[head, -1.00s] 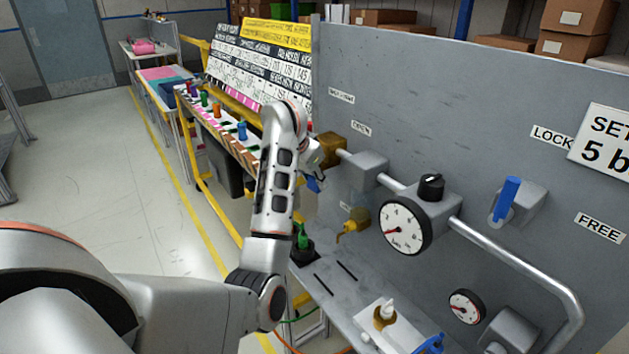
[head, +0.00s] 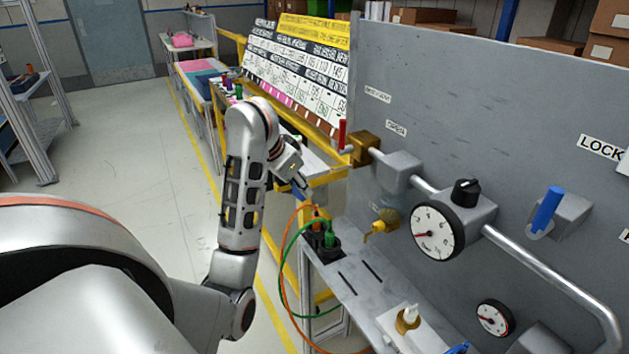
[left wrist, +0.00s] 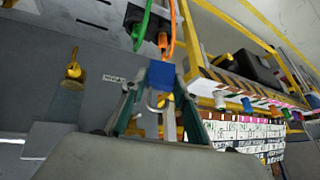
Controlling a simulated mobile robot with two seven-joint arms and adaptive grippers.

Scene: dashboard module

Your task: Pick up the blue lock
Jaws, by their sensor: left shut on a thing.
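My left gripper (head: 297,180) is left of the grey panel (head: 480,130), near the yellow frame. In the left wrist view, its two fingers (left wrist: 160,98) are shut on the blue lock (left wrist: 162,75), a small blue block with a thin pale shackle. The lock is clear of the panel's surface in that view. In the head view only a small blue part of the lock (head: 301,191) shows beside the fingers; the rest is hidden. My right gripper is not in view.
The panel carries a gauge (head: 437,232), a blue-handled valve (head: 546,209), a red handle (head: 342,134) and a pipe. Green and orange cables (head: 283,262) hang by the ledge below. A sloped label board (head: 296,68) stands behind.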

